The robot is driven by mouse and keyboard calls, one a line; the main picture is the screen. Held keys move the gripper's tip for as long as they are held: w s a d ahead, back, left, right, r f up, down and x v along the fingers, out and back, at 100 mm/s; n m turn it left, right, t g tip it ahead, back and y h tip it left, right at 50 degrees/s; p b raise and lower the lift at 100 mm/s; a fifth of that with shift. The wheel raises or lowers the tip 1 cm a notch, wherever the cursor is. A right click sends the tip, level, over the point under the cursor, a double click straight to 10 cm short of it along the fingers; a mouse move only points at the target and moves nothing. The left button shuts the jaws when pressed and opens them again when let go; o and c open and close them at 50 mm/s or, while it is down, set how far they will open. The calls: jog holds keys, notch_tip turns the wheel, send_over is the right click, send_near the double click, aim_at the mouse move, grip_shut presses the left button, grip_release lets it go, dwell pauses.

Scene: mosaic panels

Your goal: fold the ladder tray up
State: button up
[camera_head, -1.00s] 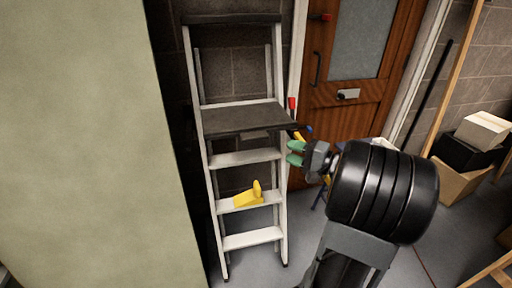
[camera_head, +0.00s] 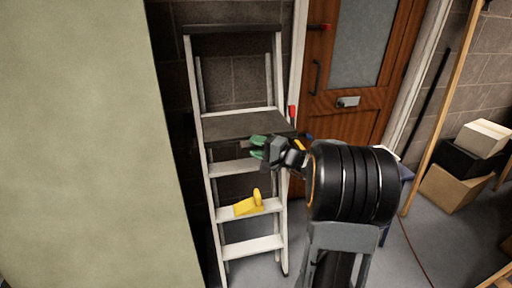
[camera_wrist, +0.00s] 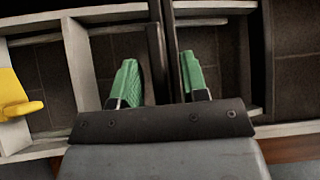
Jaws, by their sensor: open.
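The ladder tray (camera_head: 232,126) is a dark flat platform, folded out level between the rails of a pale stepladder (camera_head: 208,185). My gripper (camera_head: 257,147), with green fingertips, is open at the tray's front edge, towards its right side. In the wrist view my gripper (camera_wrist: 160,68) has one green finger on each side of the tray's dark edge (camera_wrist: 157,45), which shows as a narrow upright bar between them. A gap shows beside the fingers. How deep the edge sits between them is hard to tell.
A yellow object (camera_head: 250,205) lies on a lower step. A pale green panel (camera_head: 80,140) stands close on the left. A wooden door (camera_head: 345,95) is behind on the right. Boxes (camera_head: 452,188) and a leaning plank (camera_head: 440,110) stand far right.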

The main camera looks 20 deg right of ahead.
jog(key=shift+c, duration=0.2)
grip_shut()
dwell(0.3)
jog(key=shift+a, duration=0.1)
